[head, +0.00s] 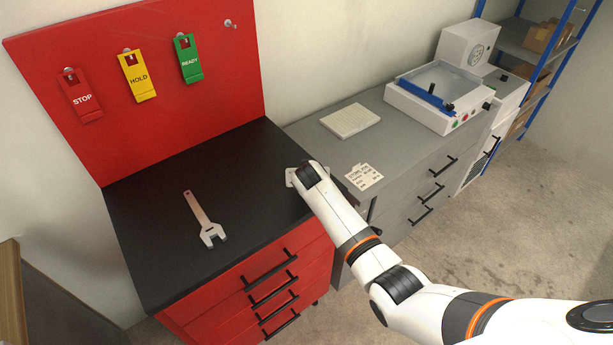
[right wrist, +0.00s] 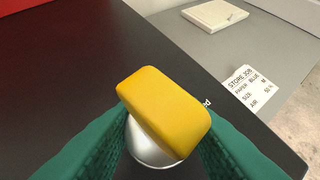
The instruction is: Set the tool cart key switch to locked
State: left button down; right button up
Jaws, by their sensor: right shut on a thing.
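The tool cart (head: 150,240) is red with a black top. In the right wrist view a yellow key switch handle (right wrist: 165,103) stands on a round silver base (right wrist: 150,150) on the black top. My right gripper (right wrist: 160,130) has its green fingers on either side of the handle and is shut on it. The handle lies slanted in that view. A printed label beside it is mostly hidden; only its last letters, seemingly "ed", show, so I cannot tell the switch's setting. In the head view my right gripper (head: 293,178) is at the cart's right edge and hides the switch. My left gripper is not in view.
A wrench (head: 206,218) lies on the cart top. STOP (head: 80,95), HOLD (head: 137,75) and READY (head: 188,58) tags hang on the red back panel. A grey cabinet (head: 310,135) beside the cart bears a paper card (head: 363,177), a pale pad (head: 350,120) and a machine (head: 435,100).

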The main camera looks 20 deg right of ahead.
jog(key=shift+w+r+m+h+b, duration=0.1)
jog(key=shift+r+m+h+b, duration=0.05)
jog(key=shift+m+h+b, duration=0.55)
jog(key=shift+m+g, duration=0.3)
jog(key=shift+m, duration=0.1)
jog(key=o, duration=1)
jog(key=p+v, duration=0.7)
jog(key=p, duration=0.1)
jog(key=shift+a+r+p, duration=0.1)
jog(key=shift+r+p, duration=0.25)
jog(key=shift+p, duration=0.05)
jog(key=v, duration=0.4)
jog(key=shift+s+a+f, duration=0.15)
jog(key=shift+s, duration=0.25)
